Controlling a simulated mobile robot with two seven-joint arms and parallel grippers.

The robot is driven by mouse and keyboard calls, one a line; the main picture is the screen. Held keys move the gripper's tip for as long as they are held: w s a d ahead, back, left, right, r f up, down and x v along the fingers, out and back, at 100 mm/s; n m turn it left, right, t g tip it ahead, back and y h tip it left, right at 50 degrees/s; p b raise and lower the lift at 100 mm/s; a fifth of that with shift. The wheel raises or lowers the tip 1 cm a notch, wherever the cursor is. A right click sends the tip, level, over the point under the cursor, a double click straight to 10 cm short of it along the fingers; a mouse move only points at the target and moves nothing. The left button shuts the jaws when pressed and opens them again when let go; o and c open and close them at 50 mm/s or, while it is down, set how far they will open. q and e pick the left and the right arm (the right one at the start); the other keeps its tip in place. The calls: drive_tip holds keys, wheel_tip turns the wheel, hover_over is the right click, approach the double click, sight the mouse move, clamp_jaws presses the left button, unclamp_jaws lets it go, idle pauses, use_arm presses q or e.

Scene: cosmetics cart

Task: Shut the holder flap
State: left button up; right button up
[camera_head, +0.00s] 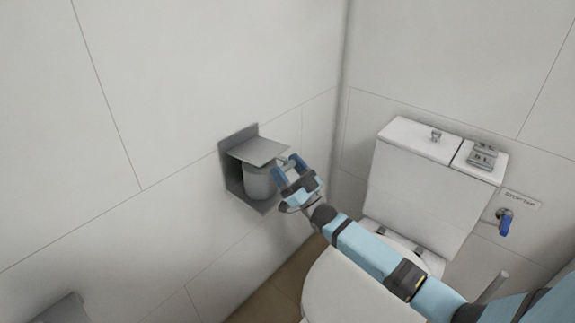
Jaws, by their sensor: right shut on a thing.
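A grey metal paper holder (233,172) is fixed to the tiled wall at the middle left. Its flap (259,151) is raised, standing out from the wall about level above a white roll (259,182). The roll sits inside the holder and is partly hidden by the flap. My right gripper (284,167) comes in from the lower right. Its fingers are shut on the flap's outer edge, just right of the roll. The exact contact is small and partly hidden by the fingers. My left gripper is not in view.
A white toilet with a cistern (419,190) stands to the right, under my right arm. The wall left of the holder is clear.

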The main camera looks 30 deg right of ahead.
drive_tip(key=shift+f, duration=0.2)
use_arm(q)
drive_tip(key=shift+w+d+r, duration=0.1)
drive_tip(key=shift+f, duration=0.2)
use_arm(e)
drive_tip(key=o, duration=1.2)
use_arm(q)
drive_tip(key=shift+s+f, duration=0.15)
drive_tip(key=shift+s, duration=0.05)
use_arm(e)
drive_tip(key=shift+o, duration=0.4)
drive_tip(key=shift+w+r, duration=0.1)
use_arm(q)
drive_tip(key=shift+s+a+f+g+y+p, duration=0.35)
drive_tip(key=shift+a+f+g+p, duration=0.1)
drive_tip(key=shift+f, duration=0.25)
use_arm(e)
drive_tip(key=v, duration=1.4)
drive_tip(key=shift+r, duration=0.1)
